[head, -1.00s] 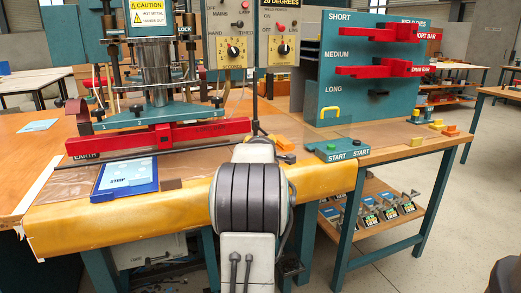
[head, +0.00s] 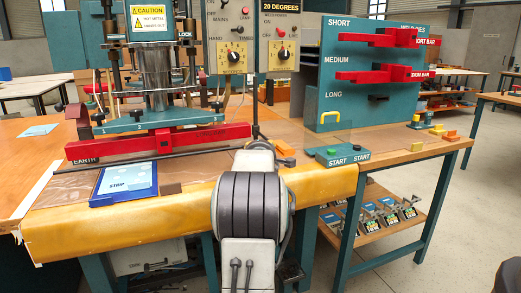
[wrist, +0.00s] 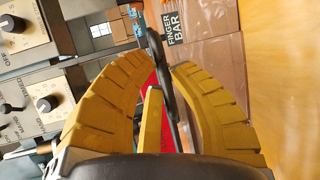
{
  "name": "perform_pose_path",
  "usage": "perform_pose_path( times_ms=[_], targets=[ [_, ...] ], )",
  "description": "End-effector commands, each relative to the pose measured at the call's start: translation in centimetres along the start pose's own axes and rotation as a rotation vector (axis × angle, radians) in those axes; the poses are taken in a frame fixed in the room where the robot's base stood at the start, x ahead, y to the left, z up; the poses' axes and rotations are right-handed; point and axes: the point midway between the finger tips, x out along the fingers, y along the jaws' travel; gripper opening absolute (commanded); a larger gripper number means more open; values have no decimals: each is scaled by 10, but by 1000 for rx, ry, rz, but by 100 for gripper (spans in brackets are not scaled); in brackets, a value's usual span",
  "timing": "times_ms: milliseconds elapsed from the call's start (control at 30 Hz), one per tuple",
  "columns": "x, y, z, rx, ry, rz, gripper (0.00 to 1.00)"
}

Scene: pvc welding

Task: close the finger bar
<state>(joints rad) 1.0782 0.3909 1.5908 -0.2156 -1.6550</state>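My gripper (wrist: 159,60) has two curved yellow fingers in the wrist view. A dark upright-looking piece (wrist: 155,45) of the finger bar stands between the fingertips, very close to both. I cannot tell whether both tips press on it. A yellow strip (wrist: 153,120) shows between the fingers. The "FINGER BAR" label (wrist: 173,28) lies beyond the tips. In the head view my arm hides most of the gripper.
A blue strip tray (head: 125,182) lies in front of the bars. Control boxes (head: 228,35) stand behind my arm. A green start-button box (head: 337,156) sits right of it. A teal rack (head: 345,85) holds red bars. The yellow-covered bench edge (head: 110,225) runs across the front.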

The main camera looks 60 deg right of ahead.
Motion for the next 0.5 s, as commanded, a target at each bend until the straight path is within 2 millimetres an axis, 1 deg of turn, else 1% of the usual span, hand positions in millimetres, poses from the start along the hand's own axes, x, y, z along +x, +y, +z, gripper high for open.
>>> perform_pose_path(
  times_ms=[33, 167, 500],
  targets=[
    [0, 0, 0, 0, 0, 0, 12],
    [0, 0, 0, 0, 0, 0, 0],
    [0, -1, 0, 0, 0, 0, 0]
  ],
)
